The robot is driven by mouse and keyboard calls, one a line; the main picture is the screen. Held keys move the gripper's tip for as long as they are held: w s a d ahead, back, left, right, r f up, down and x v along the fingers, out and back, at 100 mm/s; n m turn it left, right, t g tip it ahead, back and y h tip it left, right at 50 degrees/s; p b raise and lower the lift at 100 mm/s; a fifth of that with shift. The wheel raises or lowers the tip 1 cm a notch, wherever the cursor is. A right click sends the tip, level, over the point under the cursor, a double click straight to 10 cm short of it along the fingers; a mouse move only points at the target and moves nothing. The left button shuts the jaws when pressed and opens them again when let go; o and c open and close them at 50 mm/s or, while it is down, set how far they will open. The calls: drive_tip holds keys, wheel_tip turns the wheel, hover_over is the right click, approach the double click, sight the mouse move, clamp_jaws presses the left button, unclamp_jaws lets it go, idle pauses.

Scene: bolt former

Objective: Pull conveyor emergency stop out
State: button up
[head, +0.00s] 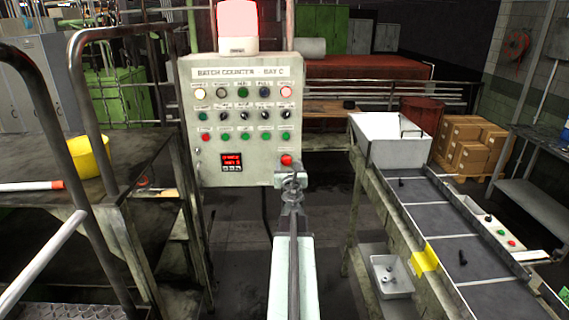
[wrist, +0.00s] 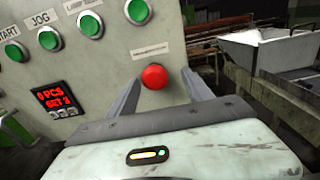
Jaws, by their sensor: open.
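A red round button (head: 286,160) sits at the lower right of the grey control panel (head: 212,135). In the wrist view the red button (wrist: 154,77) shows ahead, under a small label too blurred to read. My gripper (head: 292,178) is in front of the panel's lower right corner. In the wrist view my gripper (wrist: 161,80) is open, with one finger on each side of the red button. The button appears between the fingers; I cannot tell whether they touch it. A small box with green and red buttons (head: 508,238) is on the conveyor's side.
A red beacon (head: 238,22) glows on the panel's top. Several buttons and knobs and a red display (head: 231,160) are on the panel. Metal railings (head: 85,110) stand at left. The conveyor (head: 455,240) with a white hopper (head: 390,150) is at right.

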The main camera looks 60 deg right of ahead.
drive_tip(key=shift+w+d, duration=0.55)
drive_tip(key=shift+w, duration=0.15)
drive_tip(key=shift+a, duration=0.1)
drive_tip(key=shift+w, duration=0.1)
clamp_jaws()
drive_tip(key=shift+s+a, duration=0.3)
drive_tip(key=shift+a, duration=0.15)
unclamp_jaws()
